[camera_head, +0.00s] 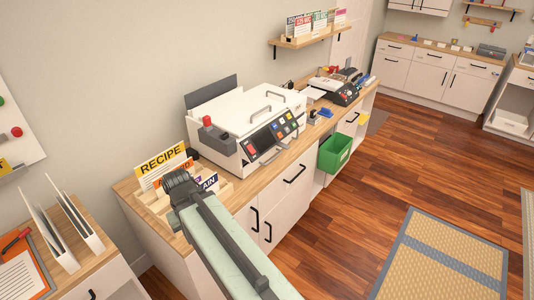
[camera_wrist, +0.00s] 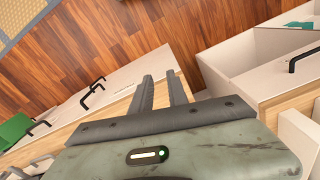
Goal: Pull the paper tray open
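A white office machine (camera_head: 255,118) stands on the wooden counter, with a red light and a panel of coloured buttons. A dark panel (camera_head: 211,90) rises behind it, and a handle shows low on its front. I cannot tell which part is the paper tray; none stands clearly open. My gripper (camera_head: 180,182) is at the counter's left end, left of the machine and by the RECIPE cards. In the wrist view my gripper's two dark fingers (camera_wrist: 160,77) are apart, with nothing between them. The machine cannot be made out clearly in that view.
RECIPE cards (camera_head: 161,166) stand close to my gripper. A green bin (camera_head: 335,152) hangs at the counter front. A side cabinet (camera_head: 118,278) with upright white dividers is at lower left. A wall shelf (camera_head: 308,39) is above. The wooden floor (camera_head: 335,225) is open.

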